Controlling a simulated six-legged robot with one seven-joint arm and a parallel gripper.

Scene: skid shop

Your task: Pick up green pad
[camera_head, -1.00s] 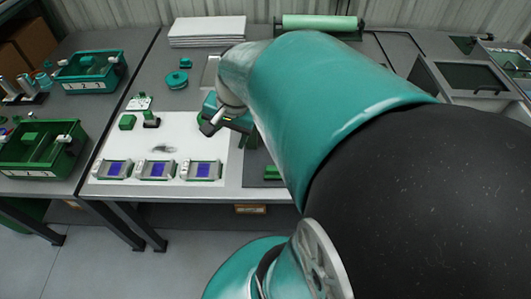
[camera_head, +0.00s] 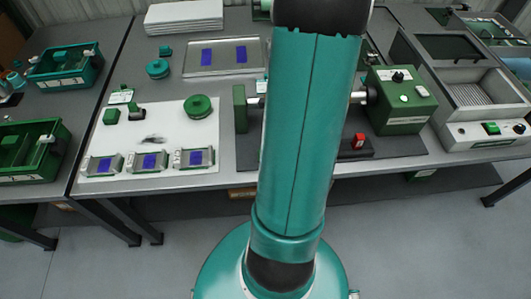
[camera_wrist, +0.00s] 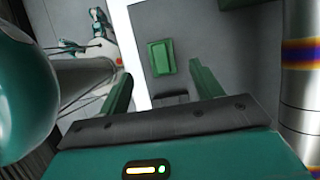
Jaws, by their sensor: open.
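A green rectangular pad (camera_wrist: 161,58) lies on a grey surface in the wrist view, beside a white strip (camera_wrist: 138,50). My gripper (camera_wrist: 161,70) is open, with its two green fingers on either side of the pad in the picture. The pad appears beyond the fingertips, and I see no contact. In the head view my arm hides the gripper. I cannot make out this pad there.
Green bins (camera_head: 65,70) stand at far left.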

